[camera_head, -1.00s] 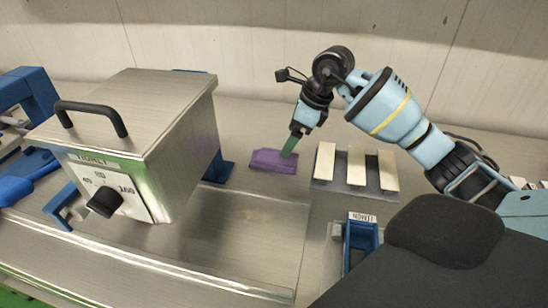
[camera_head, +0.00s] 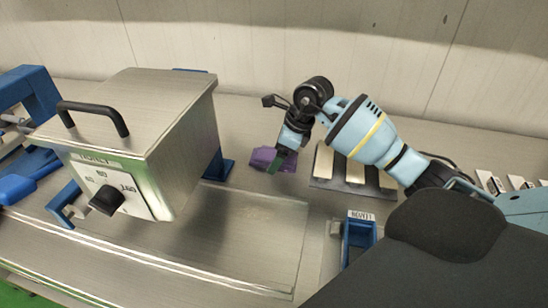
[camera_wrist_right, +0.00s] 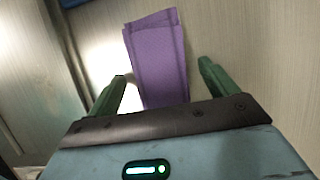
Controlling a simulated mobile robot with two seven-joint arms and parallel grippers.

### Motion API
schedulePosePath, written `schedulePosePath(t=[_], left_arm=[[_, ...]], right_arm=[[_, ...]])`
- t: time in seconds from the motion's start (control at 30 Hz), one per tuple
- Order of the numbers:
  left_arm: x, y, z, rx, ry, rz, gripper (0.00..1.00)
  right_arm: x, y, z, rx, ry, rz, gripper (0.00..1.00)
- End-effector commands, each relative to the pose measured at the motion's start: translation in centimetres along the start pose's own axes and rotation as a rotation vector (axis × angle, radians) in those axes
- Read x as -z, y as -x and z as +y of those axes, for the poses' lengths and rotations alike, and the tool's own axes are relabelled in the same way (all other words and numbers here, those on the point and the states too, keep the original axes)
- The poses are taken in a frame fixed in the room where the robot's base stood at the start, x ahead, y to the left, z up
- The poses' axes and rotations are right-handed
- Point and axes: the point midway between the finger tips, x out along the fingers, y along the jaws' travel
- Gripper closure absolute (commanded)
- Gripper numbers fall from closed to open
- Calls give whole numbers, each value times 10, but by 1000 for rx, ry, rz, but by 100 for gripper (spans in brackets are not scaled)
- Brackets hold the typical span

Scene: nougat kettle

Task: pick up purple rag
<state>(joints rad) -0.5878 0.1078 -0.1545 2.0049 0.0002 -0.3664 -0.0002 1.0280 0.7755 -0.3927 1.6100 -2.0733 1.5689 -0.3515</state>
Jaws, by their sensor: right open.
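The purple rag (camera_head: 264,157) lies folded on the metal table, between the kettle box and a rack of pale bars. My right gripper (camera_head: 277,166) is over it, pointing down, and hides its right part in the head view. In the right wrist view the rag (camera_wrist_right: 158,62) lies lengthwise between the two green fingers of the right gripper (camera_wrist_right: 163,82). The fingers are apart, with a gap on each side of the rag. My left gripper is not in the head view.
The metal kettle box (camera_head: 140,125) with a black handle and dial stands to the left. The rack of pale bars (camera_head: 352,170) is close on the right. A blue labelled holder (camera_head: 359,236) is at the front. Bare table lies in front of the rag.

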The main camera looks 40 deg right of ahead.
Motion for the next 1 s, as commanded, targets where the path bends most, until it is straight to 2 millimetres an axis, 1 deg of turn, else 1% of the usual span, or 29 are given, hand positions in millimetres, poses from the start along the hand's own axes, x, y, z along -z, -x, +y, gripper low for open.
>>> schedulePosePath(t=[0.07, 0.4, 0.47, 0.77, 0.87, 1.0], left_arm=[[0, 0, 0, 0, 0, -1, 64], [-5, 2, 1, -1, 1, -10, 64], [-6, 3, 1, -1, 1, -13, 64], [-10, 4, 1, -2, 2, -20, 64], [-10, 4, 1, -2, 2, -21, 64], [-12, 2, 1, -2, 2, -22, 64]], right_arm=[[0, 0, 0, 0, 0, 0, 15], [0, 1, 0, 0, 0, 0, 59], [0, 1, 0, 0, 0, 0, 66], [-2, 4, 0, 1, 0, -1, 67], [-4, 9, 0, 1, 0, -1, 67], [-10, 23, -1, 2, 2, -3, 67]])
